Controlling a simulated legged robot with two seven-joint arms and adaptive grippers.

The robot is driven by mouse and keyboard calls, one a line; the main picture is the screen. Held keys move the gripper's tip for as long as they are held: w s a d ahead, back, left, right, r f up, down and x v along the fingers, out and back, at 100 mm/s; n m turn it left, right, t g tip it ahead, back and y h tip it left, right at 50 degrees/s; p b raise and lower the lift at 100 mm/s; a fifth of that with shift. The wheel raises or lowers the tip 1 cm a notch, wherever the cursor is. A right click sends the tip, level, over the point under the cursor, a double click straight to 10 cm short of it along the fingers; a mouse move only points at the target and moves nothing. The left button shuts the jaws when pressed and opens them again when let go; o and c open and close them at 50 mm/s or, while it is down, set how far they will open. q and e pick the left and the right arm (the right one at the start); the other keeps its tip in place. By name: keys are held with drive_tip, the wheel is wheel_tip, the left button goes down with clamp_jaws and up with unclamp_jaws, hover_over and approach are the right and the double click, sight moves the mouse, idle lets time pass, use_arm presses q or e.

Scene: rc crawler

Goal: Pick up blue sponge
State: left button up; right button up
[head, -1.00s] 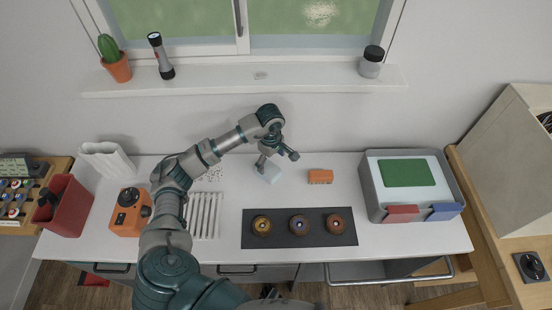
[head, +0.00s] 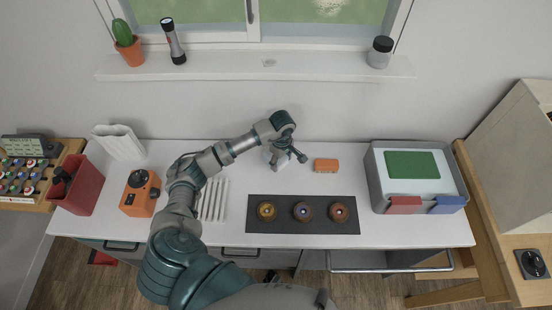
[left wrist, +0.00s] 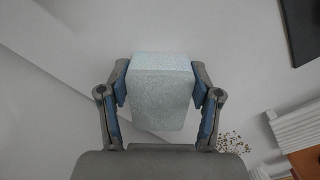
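The pale blue sponge (left wrist: 162,95) is a block that sits between the two fingers of my left gripper (left wrist: 161,88) in the left wrist view. The blue finger pads lie against its two sides, with no clear gap. In the head view my left gripper (head: 287,158) is over the back middle of the white counter. The sponge (head: 268,154) shows there only as a pale patch, partly hidden by the gripper. I cannot tell whether it still touches the counter. My right gripper is in neither view.
An orange block (head: 326,165) lies just right of my left gripper. A dark mat (head: 285,225) with three round pieces is in front. A grey bin (head: 379,190) stands at right; a white rack (head: 213,203) and orange device (head: 140,194) are at left.

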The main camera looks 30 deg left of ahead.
use_arm(q)
drive_tip(key=shift+c, duration=0.3)
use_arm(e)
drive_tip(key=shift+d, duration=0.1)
